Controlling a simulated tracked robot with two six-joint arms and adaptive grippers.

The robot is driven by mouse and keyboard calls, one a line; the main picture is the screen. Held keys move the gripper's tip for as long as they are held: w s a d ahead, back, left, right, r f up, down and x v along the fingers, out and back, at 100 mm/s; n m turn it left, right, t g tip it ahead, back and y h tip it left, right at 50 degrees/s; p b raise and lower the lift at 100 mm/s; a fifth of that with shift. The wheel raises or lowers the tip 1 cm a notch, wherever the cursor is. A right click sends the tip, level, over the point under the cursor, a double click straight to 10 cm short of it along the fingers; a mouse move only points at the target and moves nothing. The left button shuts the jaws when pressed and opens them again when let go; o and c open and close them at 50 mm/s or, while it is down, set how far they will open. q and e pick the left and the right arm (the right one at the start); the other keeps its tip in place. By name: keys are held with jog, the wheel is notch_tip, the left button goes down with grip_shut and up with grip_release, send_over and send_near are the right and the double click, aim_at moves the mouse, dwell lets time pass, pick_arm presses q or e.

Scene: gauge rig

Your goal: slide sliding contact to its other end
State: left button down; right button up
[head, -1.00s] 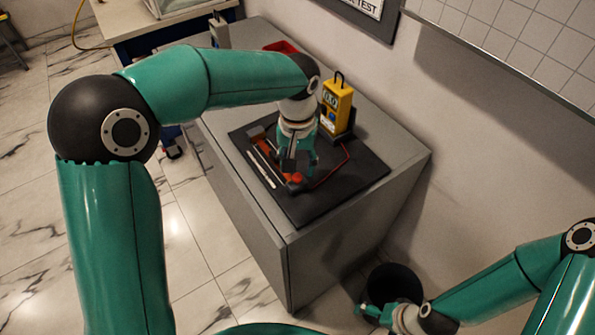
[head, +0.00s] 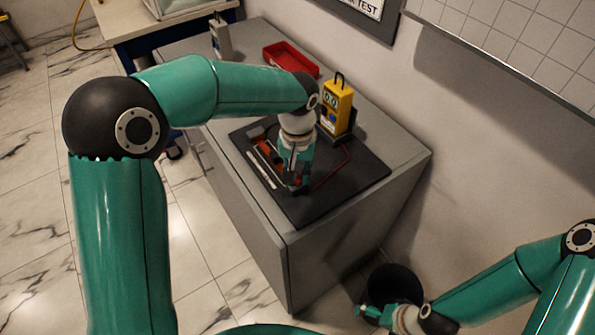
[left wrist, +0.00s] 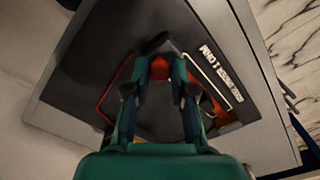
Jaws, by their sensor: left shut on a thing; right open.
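The gauge rig lies on a dark mat (head: 350,180) on the grey cabinet. Its orange-red body (head: 265,150) lies beside a pale scale strip (head: 262,168). My left gripper (head: 294,182) is down at the near end of the rig, shut on the sliding contact. The contact's red knob (left wrist: 160,69) shows between the fingertips in the left wrist view; the rest of it is mostly hidden by the fingers. The pale marked scale (left wrist: 216,75) lies to the right there. My right gripper (head: 368,311) is open and empty, low by the black bin, away from the rig.
A yellow meter (head: 338,104) stands behind the mat, with a red lead (head: 335,166) running across the mat. A red tray (head: 291,58) and a grey device (head: 220,38) are farther back. A black bin (head: 394,284) stands on the floor at the right.

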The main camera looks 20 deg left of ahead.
aim_at(308, 201)
pick_arm(q)
jog(key=s+d+b, duration=0.1)
jog(key=s+d, duration=0.1)
jog(key=d, duration=0.1)
jog(key=shift+s+d, duration=0.1)
jog(key=shift+s, duration=0.1)
jog(key=shift+f, duration=0.1)
jog(key=shift+s, duration=0.1)
jog(key=c, duration=1.3)
grip_release()
jog(key=o, duration=0.3)
jog(key=shift+s+d, duration=0.1)
jog(key=shift+d, duration=0.1)
jog(key=shift+a, duration=0.1)
